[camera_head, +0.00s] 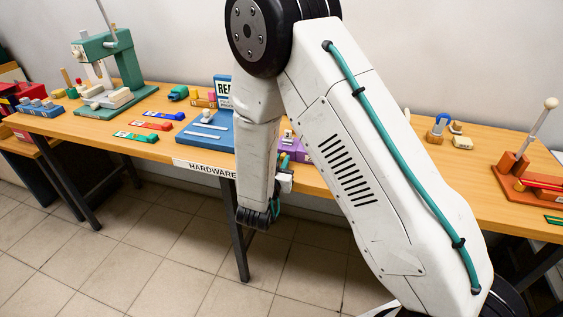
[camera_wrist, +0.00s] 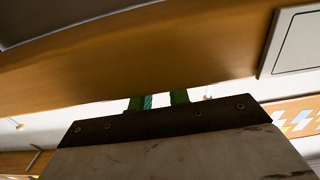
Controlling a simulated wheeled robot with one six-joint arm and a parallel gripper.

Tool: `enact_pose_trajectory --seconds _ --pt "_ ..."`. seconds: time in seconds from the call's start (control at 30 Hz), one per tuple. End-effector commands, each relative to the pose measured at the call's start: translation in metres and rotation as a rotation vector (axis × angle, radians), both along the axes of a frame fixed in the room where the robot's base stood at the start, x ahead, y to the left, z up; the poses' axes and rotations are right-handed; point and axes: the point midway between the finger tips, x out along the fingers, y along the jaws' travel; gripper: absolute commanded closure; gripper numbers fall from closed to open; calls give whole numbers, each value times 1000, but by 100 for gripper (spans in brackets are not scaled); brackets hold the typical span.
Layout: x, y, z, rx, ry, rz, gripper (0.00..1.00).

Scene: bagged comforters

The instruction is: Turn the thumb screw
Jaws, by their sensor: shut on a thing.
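No thumb screw can be made out in either view. In the wrist view, the two green fingers of my gripper (camera_wrist: 161,100) stick out past the dark edge of its body, with a narrow gap between their visible parts. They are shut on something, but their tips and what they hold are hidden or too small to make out. The wooden table (camera_wrist: 130,60) looms large and close just beyond the fingers. In the head view my arm's end hangs low at the table's front edge, by the HARDWARE label (camera_head: 205,168); the fingers cannot be made out there.
A blue tray (camera_head: 222,146) with pale bars lies on the table behind my arm. A green machine (camera_head: 128,62) stands at the left, with several coloured blocks nearby. A red-brown stand (camera_head: 512,164) with a lever is at the right. The tiled floor (camera_head: 180,265) in front is clear.

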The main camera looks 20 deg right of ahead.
Motion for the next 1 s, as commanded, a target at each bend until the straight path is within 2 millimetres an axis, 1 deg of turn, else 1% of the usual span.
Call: enact_pose_trajectory --seconds 0.2,0.23,0.3,0.57,0.67,0.77,1.0 --pt "-1 -1 0 -1 2 -2 100" --pt "-1 -1 0 -1 2 -2 77" --pt "-1 -1 0 0 1 -2 60" --pt "-1 0 0 0 0 -1 60" --pt "-5 4 0 1 1 1 60" --pt "-16 13 0 0 1 3 60" --pt "-50 37 0 -1 1 3 60"
